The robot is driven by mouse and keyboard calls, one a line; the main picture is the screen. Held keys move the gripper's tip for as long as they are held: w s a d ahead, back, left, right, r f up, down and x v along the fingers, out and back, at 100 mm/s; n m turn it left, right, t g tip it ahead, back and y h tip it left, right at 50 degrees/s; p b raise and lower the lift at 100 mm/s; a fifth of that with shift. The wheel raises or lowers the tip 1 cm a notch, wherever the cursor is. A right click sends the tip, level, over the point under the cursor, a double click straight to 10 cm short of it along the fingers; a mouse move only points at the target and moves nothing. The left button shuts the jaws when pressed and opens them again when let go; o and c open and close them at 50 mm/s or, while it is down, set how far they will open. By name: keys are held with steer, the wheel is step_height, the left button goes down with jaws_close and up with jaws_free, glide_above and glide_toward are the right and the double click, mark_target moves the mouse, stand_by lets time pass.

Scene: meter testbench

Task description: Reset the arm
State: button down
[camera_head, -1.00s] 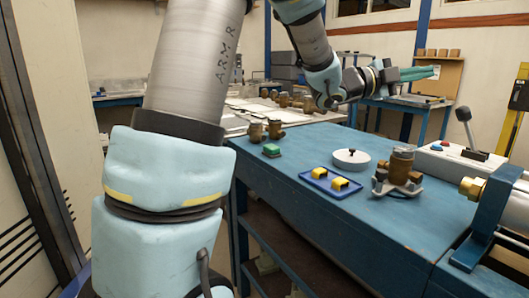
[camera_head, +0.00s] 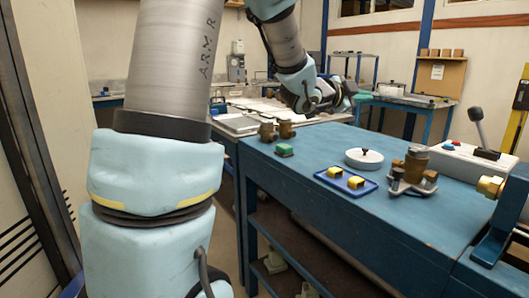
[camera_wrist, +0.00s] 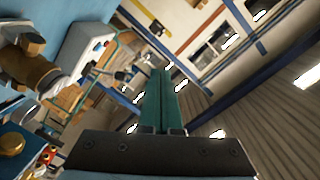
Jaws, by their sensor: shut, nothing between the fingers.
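My gripper (camera_head: 364,97) is raised above the far edge of the blue bench (camera_head: 400,225), apart from everything on it. In the head view it is small and partly hidden behind my wrist. In the wrist view my gripper (camera_wrist: 161,85) shows its two long green fingers lying together, with nothing between them. The wrist view is tilted, with the ceiling, window frames and wall beyond the fingers.
A second table (camera_head: 430,101) stands behind.

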steer(key=s+a+f+n+y, duration=0.1)
steer(key=a+f+n+y, duration=0.5)
steer(key=a, duration=0.5)
steer(key=a+f+n+y, duration=0.5)
steer(key=a+f+n, duration=0.2)
steer(key=a+f, duration=0.3)
steer(key=s+a+f+n+g+y, duration=0.1)
steer(key=s+a+f+n+g, duration=0.25)
steer(key=s+a, duration=0.35)
steer(key=s+a+f+n+g+y, duration=0.25)
steer(key=s+a+f+n, duration=0.2)
steer(key=s, duration=0.45)
step_height(320, 180, down, 11)
steer(key=s+g+b, duration=0.2)
steer(key=b, duration=0.8)
step_height(320, 180, up, 17)
steer(key=p, duration=1.6)
steer(key=shift+w+f+h, duration=0.2)
steer(key=shift+h, duration=0.15)
